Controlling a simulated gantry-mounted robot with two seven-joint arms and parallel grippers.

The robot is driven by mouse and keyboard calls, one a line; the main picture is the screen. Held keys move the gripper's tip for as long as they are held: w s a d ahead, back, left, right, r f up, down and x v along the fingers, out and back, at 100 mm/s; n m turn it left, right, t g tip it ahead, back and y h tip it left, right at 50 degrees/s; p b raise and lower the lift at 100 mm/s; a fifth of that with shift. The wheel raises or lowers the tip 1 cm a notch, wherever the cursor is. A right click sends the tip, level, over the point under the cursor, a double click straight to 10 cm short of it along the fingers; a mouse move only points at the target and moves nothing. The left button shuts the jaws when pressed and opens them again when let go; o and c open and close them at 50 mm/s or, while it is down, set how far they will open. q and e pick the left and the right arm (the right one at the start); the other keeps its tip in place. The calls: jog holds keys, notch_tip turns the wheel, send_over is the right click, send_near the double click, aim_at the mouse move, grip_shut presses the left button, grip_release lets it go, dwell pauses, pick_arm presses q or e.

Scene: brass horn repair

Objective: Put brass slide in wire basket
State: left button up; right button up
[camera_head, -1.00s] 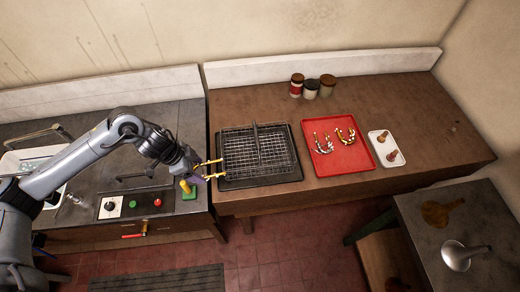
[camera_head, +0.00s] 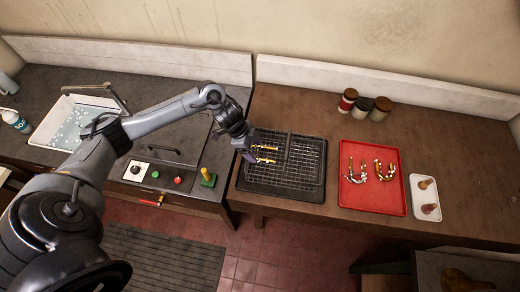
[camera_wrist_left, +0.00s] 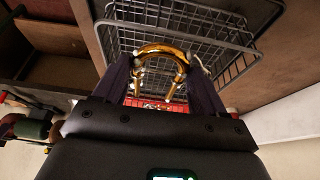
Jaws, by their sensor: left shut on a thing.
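The wire basket (camera_head: 305,180) is a dark mesh basket with a divider, on a black tray on the brown bench. My left gripper (camera_head: 257,155) is over the basket's left part, shut on the brass slide (camera_head: 266,148), whose two tubes point right. In the left wrist view the curved brass bow of the slide (camera_wrist_left: 165,50) is between the two fingers (camera_wrist_left: 155,82), with the wire basket (camera_wrist_left: 240,65) beyond it. I cannot tell whether the slide touches the mesh. My right gripper is not in view.
A red tray (camera_head: 372,200) right of the basket holds two U-shaped slides. A white tray (camera_head: 424,186) with small brown-handled items is further right. Several jars (camera_head: 364,105) stand behind. A sink (camera_head: 70,118) and a control panel (camera_head: 160,176) are on the left counter.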

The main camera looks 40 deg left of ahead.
aim_at(259, 146)
pick_arm(q)
jog(key=w+f, duration=0.1)
jog(key=w, duration=0.2)
jog(key=shift+f, duration=0.4)
jog(key=shift+d+f+p, duration=0.1)
jog(key=shift+f+p, duration=0.35)
jog(key=shift+f, duration=1.6)
jog(key=shift+f, duration=0.1)
jog(key=shift+f+b, duration=0.3)
jog(key=shift+f, duration=0.1)
jog(key=shift+f, duration=0.1)
jog(key=o, duration=1.1)
jog(key=shift+c, duration=0.2)
